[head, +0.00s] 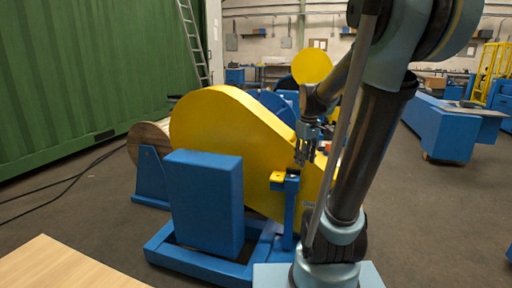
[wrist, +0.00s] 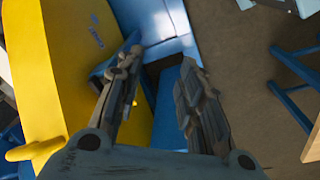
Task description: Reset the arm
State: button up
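My gripper (head: 304,158) hangs pointing down in front of the yellow guard, near the top of a blue post (head: 290,205). Blue surfaces and a dark patch show beyond the gap. Whether the fingers touch the post I cannot tell. My arm rises on the right of the head view and bends over toward the machine.
The large yellow guard (head: 225,125) stands on a blue frame (head: 195,267) with a blue box (head: 204,203) in front. A wooden tabletop (head: 70,267) is at the front left. A green container wall (head: 90,80) stands behind left. Open floor lies to the right, before a blue bench (head: 440,130).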

jog(key=s+f+m, duration=0.3)
jog(key=s+f, duration=0.2)
jog(key=s, duration=0.5)
jog(key=s+f+m+t, duration=0.1)
jog(key=s+f+m, duration=0.3)
jog(key=s, duration=0.5)
jog(key=shift+s+f, duration=0.4)
jog(key=shift+f, duration=0.3)
jog(key=shift+w+f, duration=0.2)
jog(key=shift+w, duration=0.25)
